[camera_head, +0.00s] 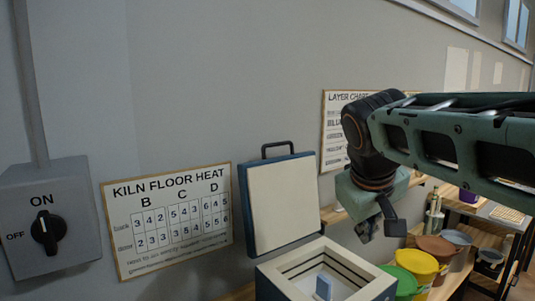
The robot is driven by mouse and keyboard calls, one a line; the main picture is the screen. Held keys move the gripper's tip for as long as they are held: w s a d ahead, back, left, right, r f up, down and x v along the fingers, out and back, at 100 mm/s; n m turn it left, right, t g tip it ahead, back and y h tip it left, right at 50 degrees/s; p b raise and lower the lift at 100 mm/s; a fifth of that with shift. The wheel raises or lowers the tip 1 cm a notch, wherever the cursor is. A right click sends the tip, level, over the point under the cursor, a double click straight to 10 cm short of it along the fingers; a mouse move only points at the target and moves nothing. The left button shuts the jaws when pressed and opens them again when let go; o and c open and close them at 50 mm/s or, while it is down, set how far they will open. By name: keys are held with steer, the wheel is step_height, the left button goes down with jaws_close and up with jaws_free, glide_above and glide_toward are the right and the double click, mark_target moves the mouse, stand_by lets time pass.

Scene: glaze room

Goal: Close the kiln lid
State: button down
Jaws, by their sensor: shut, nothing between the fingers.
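The kiln lid (281,203) stands raised, nearly upright, at the back of the kiln, with its pale inner face toward me and a dark blue edge. A black handle (278,148) sticks up from its top edge. The kiln (373,287) is open below it, at the bottom of the view. A small blue block-like piece (323,288) sits inside its stepped white chamber. My gripper (379,226) hangs from my arm to the right of the lid, apart from it and above the kiln's right side. It is shut and empty.
A wall switch (46,230) marked ON and OFF is at the left. A kiln floor heat chart (168,217) and a layer chart (334,130) hang on the wall. Green (402,279) and yellow (418,263) buckets and other containers crowd the shelf right of the kiln.

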steer(key=w+a+r+n+t+h, duration=0.1)
steer(key=w+a+r+n+h, duration=0.2)
steer(key=w, duration=0.6)
steer(key=w+a+r+n+t+h, duration=0.1)
steer(key=w+a+r+t+h, duration=0.1)
steer(key=w+a+r, duration=0.55)
steer(key=w+a+f+n+t+h, duration=0.1)
steer(key=w+a+n+t, duration=0.3)
steer(key=a, duration=0.6)
steer(key=w+a+f+n+t+h, duration=0.1)
steer(key=w+a+t, duration=0.1)
steer(key=w+a, duration=0.65)
steer(key=p+x, duration=0.1)
steer(key=x, duration=0.1)
steer(key=p+x, duration=0.3)
steer(key=x, duration=0.2)
steer(key=shift+w+a, duration=0.15)
steer(key=shift+a, duration=0.1)
steer(key=shift+f, duration=0.3)
steer(key=s, duration=0.1)
steer(key=s+d, duration=0.2)
steer(key=shift+s+d+r+b, duration=0.1)
steer(key=shift+s+r+b, duration=0.1)
steer(key=shift+r+b, duration=0.2)
